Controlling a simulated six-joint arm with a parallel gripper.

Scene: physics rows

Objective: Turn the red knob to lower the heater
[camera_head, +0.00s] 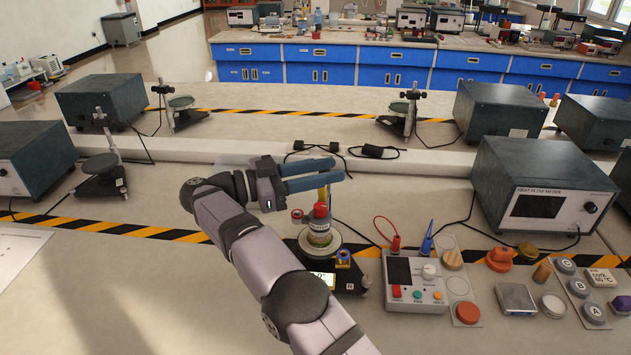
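My gripper (338,170) has two blue fingers that point right, with a gap between them. It is open, and nothing shows between the fingers. It hangs above a small apparatus near the middle of the bench. The apparatus has a red-topped cylinder (320,212) with a labelled body, over a round plate (326,256) and a black base. A small red knob (297,214) sticks out at the left of the cylinder, below the fingers and apart from them. My arm hides part of the apparatus's left side. I cannot tell the heater's height exactly.
A control box (415,283) with buttons stands right of the apparatus, with red and blue plugs behind it. A heat flow meter (543,190) stands further right. Discs, blocks and an orange piece (500,259) crowd the right front. The bench left of my arm is mostly clear.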

